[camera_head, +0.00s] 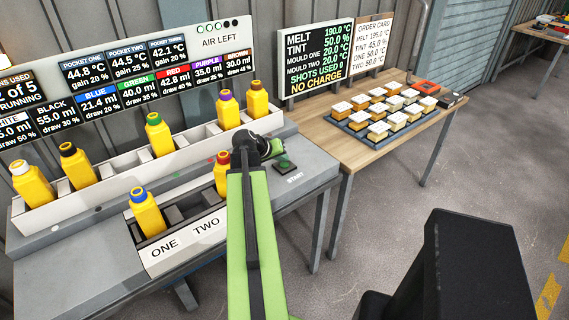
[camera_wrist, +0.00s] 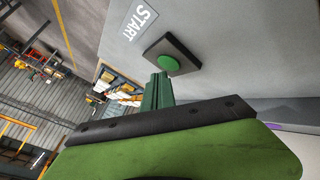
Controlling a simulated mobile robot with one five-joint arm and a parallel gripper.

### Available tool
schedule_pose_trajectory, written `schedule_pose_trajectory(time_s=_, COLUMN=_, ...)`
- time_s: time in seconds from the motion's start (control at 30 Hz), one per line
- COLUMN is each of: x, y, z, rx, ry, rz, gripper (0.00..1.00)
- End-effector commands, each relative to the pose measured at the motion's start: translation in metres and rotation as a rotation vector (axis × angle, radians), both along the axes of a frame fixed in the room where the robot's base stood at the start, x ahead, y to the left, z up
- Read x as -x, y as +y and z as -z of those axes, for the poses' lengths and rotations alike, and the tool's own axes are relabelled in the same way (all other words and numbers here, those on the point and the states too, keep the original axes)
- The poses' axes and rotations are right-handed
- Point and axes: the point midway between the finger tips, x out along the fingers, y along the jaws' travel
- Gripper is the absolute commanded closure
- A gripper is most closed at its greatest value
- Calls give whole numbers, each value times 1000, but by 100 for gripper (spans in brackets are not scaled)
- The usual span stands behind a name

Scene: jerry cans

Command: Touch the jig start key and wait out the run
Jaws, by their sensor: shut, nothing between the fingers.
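The jig start key is a round green button (camera_wrist: 168,62) on a dark square base, beside the word START, in the wrist view. In the head view its dark base (camera_head: 286,168) sits at the bench's right end. My gripper (camera_wrist: 158,78) is shut and empty, its green fingertips right by the button; I cannot tell whether they touch it. A blue-capped yellow can (camera_head: 147,212) stands in pocket ONE and a red-capped one (camera_head: 222,175) by TWO. The display board (camera_head: 30,95) reads RUNNING, with pocket temperatures above 42 °C.
Several yellow cans stand in a white rack (camera_head: 105,190) behind the jig. A wooden table (camera_head: 335,148) at right holds a tray (camera_head: 352,130) of small blocks and a board (camera_head: 318,60) reading NO CHARGE. Open floor (camera_head: 385,235) lies in front of that table.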

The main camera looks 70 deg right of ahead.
Motion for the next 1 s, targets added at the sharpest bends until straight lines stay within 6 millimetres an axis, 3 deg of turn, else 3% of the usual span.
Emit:
schedule_pose_trajectory(time_s=0.37, x=0, y=0, z=-4, rx=0, ry=0, rz=0, gripper=100)
schedule_pose_trajectory(time_s=0.83, x=0, y=0, z=-51, rx=0, ry=0, rz=0, gripper=100)
schedule_pose_trajectory(time_s=1.0, x=0, y=0, z=-53, rx=0, ry=0, rz=0, gripper=100)
